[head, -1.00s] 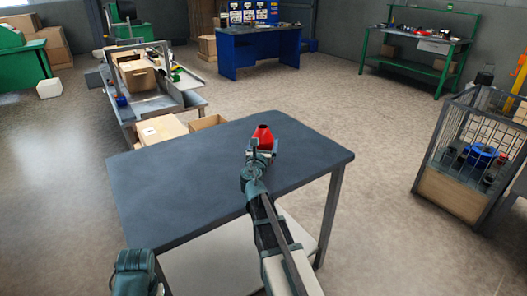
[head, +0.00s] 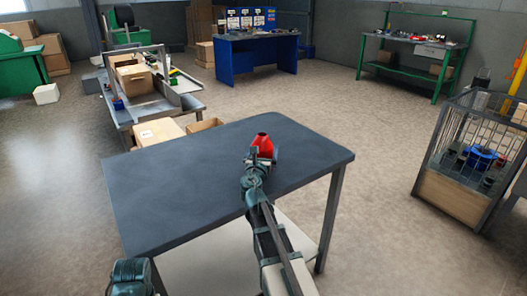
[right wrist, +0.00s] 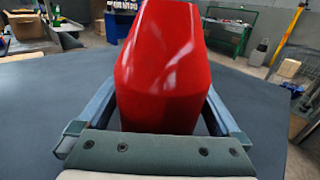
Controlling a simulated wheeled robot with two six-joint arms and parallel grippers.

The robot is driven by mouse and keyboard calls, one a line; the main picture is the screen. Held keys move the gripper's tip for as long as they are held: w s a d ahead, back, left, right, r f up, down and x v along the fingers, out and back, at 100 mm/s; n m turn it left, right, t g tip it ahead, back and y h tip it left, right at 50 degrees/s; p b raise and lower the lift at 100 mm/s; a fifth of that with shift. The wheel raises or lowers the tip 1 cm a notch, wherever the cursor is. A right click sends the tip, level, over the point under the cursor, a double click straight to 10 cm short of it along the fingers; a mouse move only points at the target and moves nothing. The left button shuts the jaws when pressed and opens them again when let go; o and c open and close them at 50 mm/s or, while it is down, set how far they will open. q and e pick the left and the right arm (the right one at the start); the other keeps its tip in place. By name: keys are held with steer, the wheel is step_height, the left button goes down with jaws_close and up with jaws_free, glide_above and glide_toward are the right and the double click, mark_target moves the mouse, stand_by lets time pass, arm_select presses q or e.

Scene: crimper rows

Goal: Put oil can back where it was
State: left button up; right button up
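The red oil can (head: 265,147) is at my right gripper (head: 261,162), over the far part of the dark table in the head view. Its dark top end points up and slightly left, so it looks tilted. In the right wrist view the red can (right wrist: 163,75) fills the middle, with one finger of the right gripper (right wrist: 160,112) along each side, seemingly against it. The can's upper end is cut off there. I cannot tell whether its base touches the table. Only a part of my left arm shows at the bottom left; its gripper is out of view.
The dark table top (head: 165,190) is otherwise bare. Cardboard boxes (head: 158,131) and a grey bench (head: 180,103) stand behind it. A wire cage bin (head: 455,180) stands to the right. A blue workbench (head: 255,55) and a green bench (head: 405,65) are farther back.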

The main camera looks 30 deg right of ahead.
steer(key=shift+r, duration=0.2)
steer(key=v, duration=1.2)
